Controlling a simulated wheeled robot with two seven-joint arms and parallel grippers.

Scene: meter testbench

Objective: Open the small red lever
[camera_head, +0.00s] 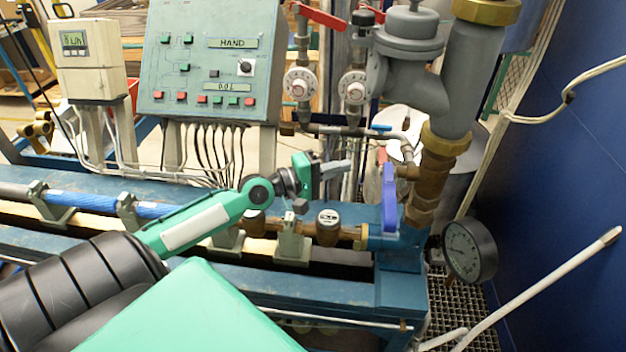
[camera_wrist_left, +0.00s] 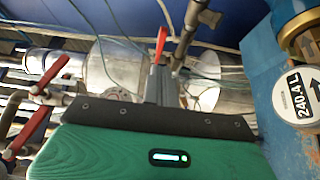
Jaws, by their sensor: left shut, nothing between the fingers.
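The small red lever (camera_head: 381,157) stands upright beside the brass pipe fitting, just above a large blue lever. In the left wrist view, a red lever (camera_wrist_left: 161,43) stands upright just beyond my fingertips; it looks like the same one. My left gripper (camera_head: 346,166) is shut and empty, pointing right, a short way left of the small red lever. Its closed grey fingers also show in the left wrist view (camera_wrist_left: 157,82). I cannot tell whether the fingertips touch the lever. My right gripper is not in view.
A large blue lever (camera_head: 389,198) stands right below the small red one. A small blue handle (camera_head: 381,127) sits above it. Larger red levers (camera_head: 322,16) are higher up. A pressure gauge (camera_head: 469,250) is at lower right. A control panel (camera_head: 210,60) stands behind my arm.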

